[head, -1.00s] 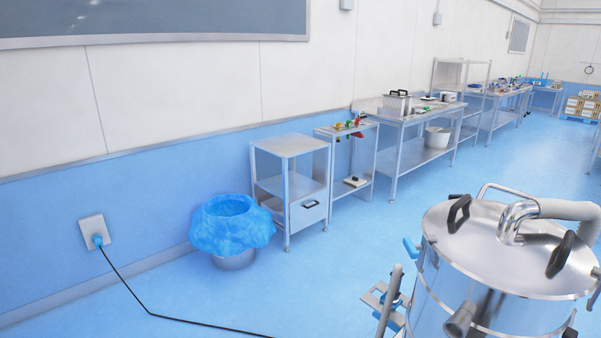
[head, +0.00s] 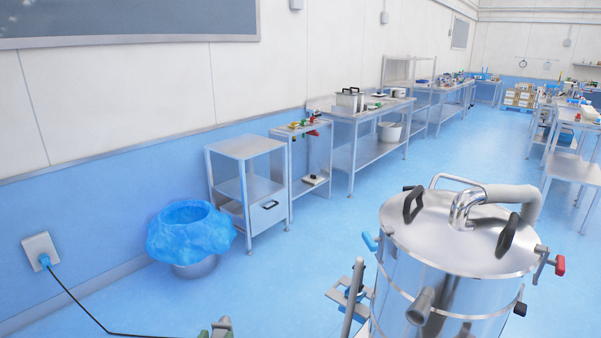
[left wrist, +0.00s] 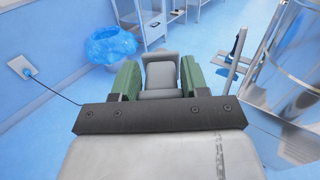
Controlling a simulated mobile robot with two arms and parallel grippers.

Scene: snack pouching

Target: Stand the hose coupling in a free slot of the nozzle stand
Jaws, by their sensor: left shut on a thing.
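My left gripper (left wrist: 160,82) has green fingers and is shut on a grey piece, the hose coupling (left wrist: 160,72), in the left wrist view. The coupling sits between the two fingers, with its wider end beyond them. In the head view only the tip of my left gripper (head: 217,329) shows at the bottom edge. It is far from the benches, above the floor. I cannot make out a nozzle stand for sure. Small red, green and yellow items lie on a narrow steel table (head: 290,131) by the wall, too small to identify. My right gripper is out of view.
A large steel vessel (head: 450,245) stands close on the right. A bin with a blue bag (head: 190,232) and a steel cabinet (head: 247,148) stand by the wall. Steel benches (head: 372,115) run along it. A black cable (head: 80,303) crosses the floor. Open blue floor (head: 300,265) lies between.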

